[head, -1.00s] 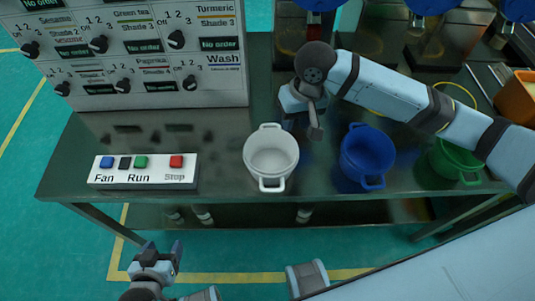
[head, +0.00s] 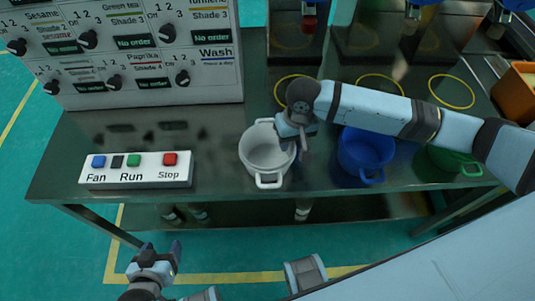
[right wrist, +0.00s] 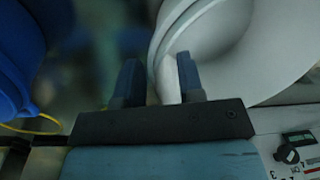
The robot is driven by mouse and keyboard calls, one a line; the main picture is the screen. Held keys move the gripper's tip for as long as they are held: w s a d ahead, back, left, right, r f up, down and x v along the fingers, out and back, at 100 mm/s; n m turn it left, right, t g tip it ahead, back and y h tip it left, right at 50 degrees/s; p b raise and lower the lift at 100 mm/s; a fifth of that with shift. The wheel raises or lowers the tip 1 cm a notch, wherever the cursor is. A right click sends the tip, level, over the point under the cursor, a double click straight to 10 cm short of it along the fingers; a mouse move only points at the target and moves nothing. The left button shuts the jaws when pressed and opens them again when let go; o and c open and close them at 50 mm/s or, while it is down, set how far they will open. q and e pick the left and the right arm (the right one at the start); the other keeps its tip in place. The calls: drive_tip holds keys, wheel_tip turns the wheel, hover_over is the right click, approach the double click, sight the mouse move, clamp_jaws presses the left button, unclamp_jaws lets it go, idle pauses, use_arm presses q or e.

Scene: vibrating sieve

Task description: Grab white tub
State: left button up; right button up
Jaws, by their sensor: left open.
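The white tub (head: 260,152) stands upright on the dark metal table, with one handle toward the front. My right gripper (head: 298,146) is at the tub's right side, partly covering its rim. In the right wrist view, my right gripper (right wrist: 160,80) has its two dark fingers apart, with a pale part of the white tub (right wrist: 235,50) between them. That part lies close to the right finger, and a small gap shows at the left finger. My left gripper (head: 163,254) is open and empty in front of the table, low in the head view.
A blue tub (head: 365,155) stands just right of the white tub, below my right forearm. A green tub (head: 455,162) is further right, partly hidden by my arm. A button box (head: 137,171) sits to the left. A control panel (head: 140,85) stands behind.

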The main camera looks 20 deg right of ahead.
wheel_tip(320, 180, down, 2)
drive_tip(key=shift+a+f, duration=0.1)
drive_tip(key=shift+f, duration=0.05)
clamp_jaws()
idle(0.3)
